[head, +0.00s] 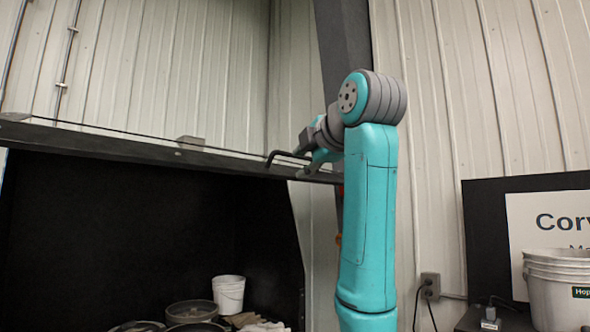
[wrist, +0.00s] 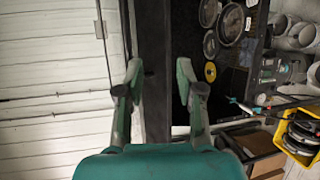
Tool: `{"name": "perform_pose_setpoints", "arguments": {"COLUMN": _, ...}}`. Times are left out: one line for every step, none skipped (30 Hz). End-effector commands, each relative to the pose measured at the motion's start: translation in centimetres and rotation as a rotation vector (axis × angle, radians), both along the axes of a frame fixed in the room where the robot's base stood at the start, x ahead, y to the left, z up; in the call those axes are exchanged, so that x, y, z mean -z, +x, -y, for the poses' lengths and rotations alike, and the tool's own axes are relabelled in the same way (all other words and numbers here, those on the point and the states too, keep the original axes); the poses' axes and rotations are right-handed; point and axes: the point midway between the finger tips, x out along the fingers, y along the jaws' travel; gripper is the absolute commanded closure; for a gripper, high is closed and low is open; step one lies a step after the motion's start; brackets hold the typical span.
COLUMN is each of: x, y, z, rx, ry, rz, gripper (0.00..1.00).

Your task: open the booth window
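The booth (head: 110,220) is a large dark-walled space at the left of the head view. A dark bar (head: 130,145) runs along its top front edge, with a thin dark line just above it. I cannot tell which part is the window. My gripper (head: 298,166) is at the right end of this bar in the head view, beside a dark bent piece (head: 288,154) that may be a handle. In the wrist view my gripper (wrist: 159,78) has its fingers spread apart, with a dark beam (wrist: 154,40) behind the gap. Nothing is seen held, and contact cannot be told.
A white bucket (head: 228,294) and round pans (head: 191,311) are inside the booth. White buckets (head: 560,290) and a sign (head: 550,225) stand at the right. The wrist view shows a yellow crate (wrist: 291,150) at the right edge. A pale ribbed wall (head: 500,90) rises behind.

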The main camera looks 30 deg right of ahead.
Motion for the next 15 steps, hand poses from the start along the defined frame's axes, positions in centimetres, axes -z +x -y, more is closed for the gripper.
{"name": "perform_pose_setpoints", "arguments": {"x": -0.2, "y": -0.6, "z": 0.0, "rx": 0.001, "ry": 0.0, "rz": 0.001, "gripper": 0.63}}
{"name": "perform_pose_setpoints", "arguments": {"x": -0.2, "y": -0.9, "z": 0.0, "rx": 0.0, "ry": 0.0, "rz": 0.001, "gripper": 0.63}}
{"name": "perform_pose_setpoints", "arguments": {"x": -0.3, "y": -1.2, "z": -0.1, "rx": 0.0, "ry": 0.0, "rz": 0.001, "gripper": 0.63}}
{"name": "perform_pose_setpoints", "arguments": {"x": -0.3, "y": -1.4, "z": -0.1, "rx": 0.0, "ry": 0.0, "rz": 0.001, "gripper": 0.63}}
{"name": "perform_pose_setpoints", "arguments": {"x": -0.4, "y": -1.5, "z": -0.1, "rx": 0.0, "ry": 0.0, "rz": 0.001, "gripper": 0.63}}
{"name": "perform_pose_setpoints", "arguments": {"x": -0.4, "y": -1.7, "z": -0.1, "rx": 0.0, "ry": 0.0, "rz": 0.0, "gripper": 0.63}}
{"name": "perform_pose_setpoints", "arguments": {"x": -0.4, "y": -1.7, "z": -0.1, "rx": 0.0, "ry": 0.0, "rz": 0.0, "gripper": 0.63}}
{"name": "perform_pose_setpoints", "arguments": {"x": -0.4, "y": -1.8, "z": -0.1, "rx": 0.0, "ry": 0.0, "rz": 0.0, "gripper": 0.63}}
{"name": "perform_pose_setpoints", "arguments": {"x": -0.4, "y": -1.8, "z": -0.1, "rx": 0.0, "ry": 0.0, "rz": -0.001, "gripper": 0.63}}
{"name": "perform_pose_setpoints", "arguments": {"x": -0.4, "y": -1.8, "z": -0.1, "rx": 0.0, "ry": 0.0, "rz": -0.001, "gripper": 0.63}}
{"name": "perform_pose_setpoints", "arguments": {"x": -0.4, "y": -1.8, "z": -0.1, "rx": 0.0, "ry": 0.0, "rz": -0.001, "gripper": 0.63}}
{"name": "perform_pose_setpoints", "arguments": {"x": -0.4, "y": -1.8, "z": -0.1, "rx": 0.0, "ry": 0.0, "rz": -0.001, "gripper": 0.63}}
{"name": "perform_pose_setpoints", "arguments": {"x": -0.4, "y": -1.8, "z": -0.1, "rx": 0.0, "ry": 0.0, "rz": -0.001, "gripper": 0.63}}
{"name": "perform_pose_setpoints", "arguments": {"x": -0.4, "y": -1.8, "z": -0.1, "rx": 0.0, "ry": 0.0, "rz": -0.001, "gripper": 0.63}}
{"name": "perform_pose_setpoints", "arguments": {"x": -0.4, "y": -1.8, "z": -0.1, "rx": 0.0, "ry": 0.0, "rz": -0.001, "gripper": 0.65}}
